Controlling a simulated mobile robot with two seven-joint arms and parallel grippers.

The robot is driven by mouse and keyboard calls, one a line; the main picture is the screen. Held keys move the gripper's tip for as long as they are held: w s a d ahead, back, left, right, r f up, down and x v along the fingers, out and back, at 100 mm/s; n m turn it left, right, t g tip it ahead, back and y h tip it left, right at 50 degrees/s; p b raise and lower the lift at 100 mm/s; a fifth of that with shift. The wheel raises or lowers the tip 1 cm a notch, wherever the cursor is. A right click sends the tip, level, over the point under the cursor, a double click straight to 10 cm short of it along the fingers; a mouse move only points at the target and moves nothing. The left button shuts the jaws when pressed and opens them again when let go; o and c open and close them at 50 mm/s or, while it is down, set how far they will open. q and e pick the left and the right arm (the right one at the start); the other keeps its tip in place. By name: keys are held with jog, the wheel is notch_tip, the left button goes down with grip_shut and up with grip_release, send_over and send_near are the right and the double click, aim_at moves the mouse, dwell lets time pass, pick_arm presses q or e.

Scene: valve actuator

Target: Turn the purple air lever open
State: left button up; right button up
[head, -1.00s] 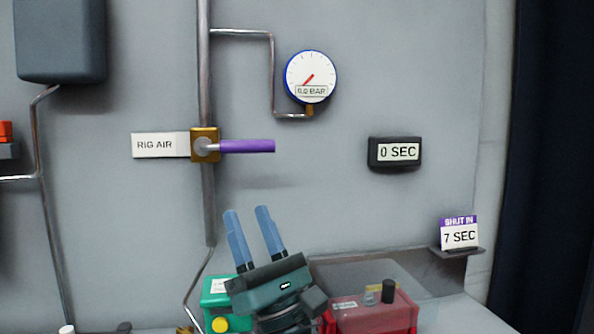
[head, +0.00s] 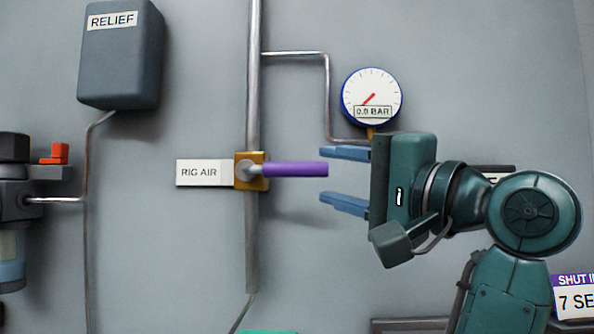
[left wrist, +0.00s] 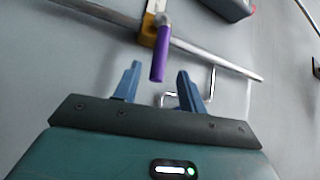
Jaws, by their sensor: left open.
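The purple air lever (head: 295,169) sticks out horizontally to the right from a brass valve block (head: 243,171) on the vertical pipe. A RIG AIR label (head: 199,172) is to its left. My left gripper (head: 323,177) is open, with its blue fingers pointing left at the lever's free end. One finger is above and one below the lever's level, and the tip is near the fingertips. In the left wrist view the purple lever (left wrist: 160,55) lies between the open fingers (left wrist: 158,82), apart from both. My right gripper is out of view.
The round gauge (head: 371,97) reads 0.0 BAR just above my left gripper. A RELIEF box (head: 122,55) and a red part (head: 56,153) are at the left. A SHUT IN card (head: 575,297) is at the lower right. My arm covers most of the seconds display.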

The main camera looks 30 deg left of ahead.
aim_at(293, 168)
pick_arm(q)
jog(key=x, duration=0.8)
jog(key=shift+a+r, duration=0.1)
jog(key=shift+a, duration=0.05)
grip_shut()
dwell(0.3)
